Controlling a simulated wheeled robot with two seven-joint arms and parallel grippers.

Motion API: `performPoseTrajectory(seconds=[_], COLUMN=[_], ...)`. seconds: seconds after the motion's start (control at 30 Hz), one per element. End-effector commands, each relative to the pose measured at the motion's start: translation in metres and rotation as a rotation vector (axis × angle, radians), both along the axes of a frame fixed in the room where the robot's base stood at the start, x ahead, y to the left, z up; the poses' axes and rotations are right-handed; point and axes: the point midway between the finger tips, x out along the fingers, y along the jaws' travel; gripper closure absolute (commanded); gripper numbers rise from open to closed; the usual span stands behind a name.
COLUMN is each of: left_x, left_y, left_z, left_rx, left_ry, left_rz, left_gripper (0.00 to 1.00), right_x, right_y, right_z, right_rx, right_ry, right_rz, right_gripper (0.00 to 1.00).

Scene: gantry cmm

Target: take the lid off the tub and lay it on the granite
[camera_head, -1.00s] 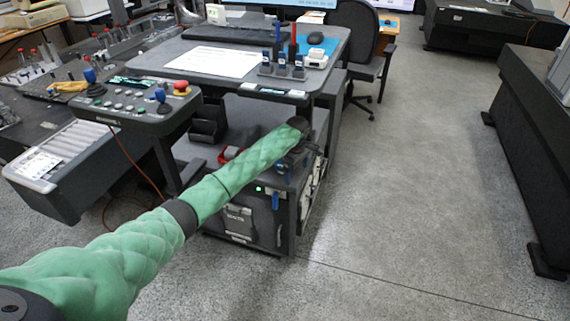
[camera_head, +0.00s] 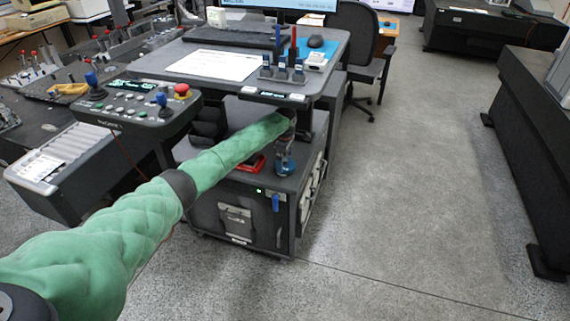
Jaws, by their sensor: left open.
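My left gripper (camera_head: 285,163) hangs from the end of my green-sleeved arm, over the top of the low dark cabinet (camera_head: 222,206) under the desk. It is open, but small and partly hidden by the wrist. I cannot make out a tub or its lid; the sleeve covers part of the cabinet top. A red item (camera_head: 257,164) lies there just left of the gripper. A dark slab with fixtures (camera_head: 50,118), possibly the granite, is at the left. My right gripper is not in view.
The desk (camera_head: 325,77) above holds a paper sheet (camera_head: 213,65), a keyboard and upright probes (camera_head: 281,70). A control panel (camera_head: 137,104) stands left of it. An office chair (camera_head: 359,50) is behind. The floor on the right is clear up to a black bench (camera_head: 538,140).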

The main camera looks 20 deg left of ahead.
Motion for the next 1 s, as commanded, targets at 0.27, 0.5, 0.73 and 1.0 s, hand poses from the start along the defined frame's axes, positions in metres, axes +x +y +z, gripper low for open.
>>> performPoseTrajectory(seconds=[0.27,0.5,0.73,1.0], left_x=[0.000,0.000,0.000,0.000], left_y=[0.000,-0.001,-0.001,-0.001], left_z=[-0.019,-0.019,-0.019,-0.015], left_rx=[0.000,0.000,0.000,-0.001], left_ry=[0.000,-0.001,-0.001,-0.002], left_rz=[-0.001,-0.001,-0.001,-0.001], left_gripper=[0.00,0.14,0.42,0.43], right_x=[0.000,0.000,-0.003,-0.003], right_y=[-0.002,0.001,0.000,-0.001], right_z=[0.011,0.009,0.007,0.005], right_rx=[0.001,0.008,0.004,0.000], right_ry=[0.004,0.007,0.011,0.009], right_rz=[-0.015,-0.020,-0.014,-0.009], right_gripper=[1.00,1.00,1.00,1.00])
